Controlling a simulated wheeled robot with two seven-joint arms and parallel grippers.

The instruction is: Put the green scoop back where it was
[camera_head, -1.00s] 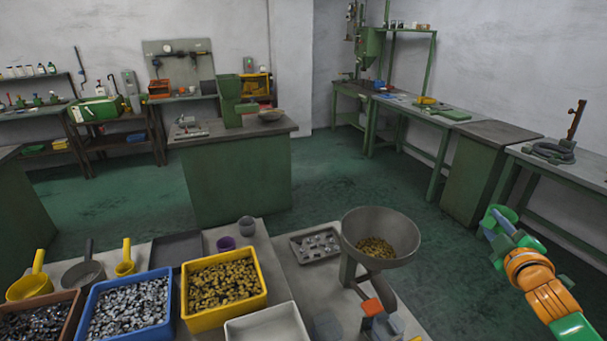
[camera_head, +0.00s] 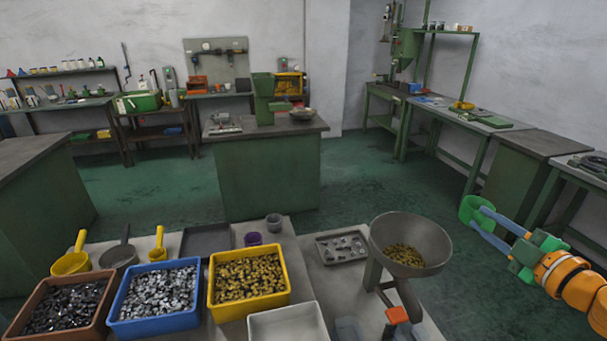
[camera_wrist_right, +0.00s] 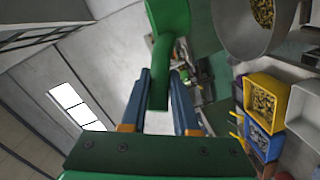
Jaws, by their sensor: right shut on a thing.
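The green scoop (camera_head: 476,211) is held in the air at the right of the head view, to the right of the grey funnel bowl. My right gripper (camera_head: 490,221) is shut on it. In the right wrist view the scoop's handle (camera_wrist_right: 160,75) runs between the two blue fingers of my right gripper (camera_wrist_right: 158,95), with the scoop's cup at the top, partly cut off by the frame. My left gripper is in neither view.
The funnel bowl (camera_head: 410,245) holds brass-coloured pieces. Yellow (camera_head: 249,306), blue (camera_head: 155,323) and brown (camera_head: 62,331) bins hold small parts. Two yellow scoops (camera_head: 72,263) (camera_head: 158,252) and a dark one (camera_head: 120,255) lie behind them. A metal tray (camera_head: 342,260) sits beside the funnel.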

